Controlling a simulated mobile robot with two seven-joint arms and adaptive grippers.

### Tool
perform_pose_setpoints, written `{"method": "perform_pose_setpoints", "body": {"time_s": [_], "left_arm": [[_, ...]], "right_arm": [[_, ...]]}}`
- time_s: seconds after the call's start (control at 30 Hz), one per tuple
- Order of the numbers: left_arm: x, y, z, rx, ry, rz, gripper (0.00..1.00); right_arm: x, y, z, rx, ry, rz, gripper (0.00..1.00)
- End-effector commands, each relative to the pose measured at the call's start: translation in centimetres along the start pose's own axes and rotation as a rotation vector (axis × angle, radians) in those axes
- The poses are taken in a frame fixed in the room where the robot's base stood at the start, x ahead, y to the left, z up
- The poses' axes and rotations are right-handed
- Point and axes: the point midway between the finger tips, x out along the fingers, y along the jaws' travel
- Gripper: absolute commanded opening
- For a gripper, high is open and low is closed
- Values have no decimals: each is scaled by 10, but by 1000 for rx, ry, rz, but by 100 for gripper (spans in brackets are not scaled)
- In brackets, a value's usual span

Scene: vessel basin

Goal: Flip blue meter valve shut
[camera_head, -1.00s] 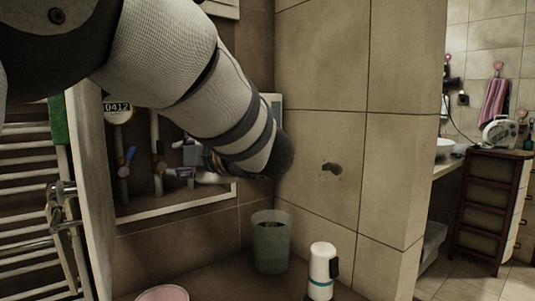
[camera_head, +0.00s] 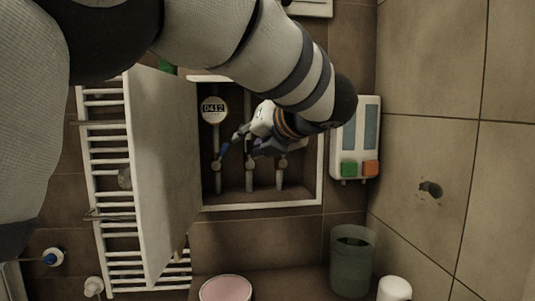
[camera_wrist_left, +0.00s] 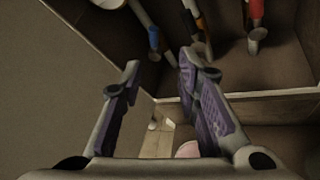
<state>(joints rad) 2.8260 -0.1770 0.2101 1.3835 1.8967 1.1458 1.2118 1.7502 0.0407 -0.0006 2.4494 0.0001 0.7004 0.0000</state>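The blue valve handle (camera_head: 224,150) sits on the leftmost pipe in a wall niche, below a round meter (camera_head: 214,109) reading 0412. The handle slants, its upper end leaning right. My left gripper (camera_head: 244,146) is in front of the niche, just right of the blue handle. In the left wrist view the gripper (camera_wrist_left: 165,68) is open with nothing between its fingers. There the blue handle (camera_wrist_left: 153,38) lies beyond the fingertips, apart from them as far as I can tell. My right gripper is not in view.
The open cabinet door (camera_head: 165,170) stands left of the niche, near a white towel rail (camera_head: 108,244). In the wrist view, a yellow-orange valve (camera_wrist_left: 199,20) and a red valve (camera_wrist_left: 257,14) are to the right. A dispenser (camera_head: 355,139) hangs right of the niche.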

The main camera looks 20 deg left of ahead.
Motion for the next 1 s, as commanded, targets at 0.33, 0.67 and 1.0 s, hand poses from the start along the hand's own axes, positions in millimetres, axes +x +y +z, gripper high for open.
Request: {"method": "perform_pose_setpoints", "body": {"time_s": [0.33, 0.67, 1.0], "left_arm": [[46, -1, -2, 1, 5, 2, 30], [115, -2, -2, 2, 4, 0, 30], [121, 1, 0, 1, 0, 1, 30]], "right_arm": [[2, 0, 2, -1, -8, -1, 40], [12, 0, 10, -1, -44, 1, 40], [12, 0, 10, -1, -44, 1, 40]]}}
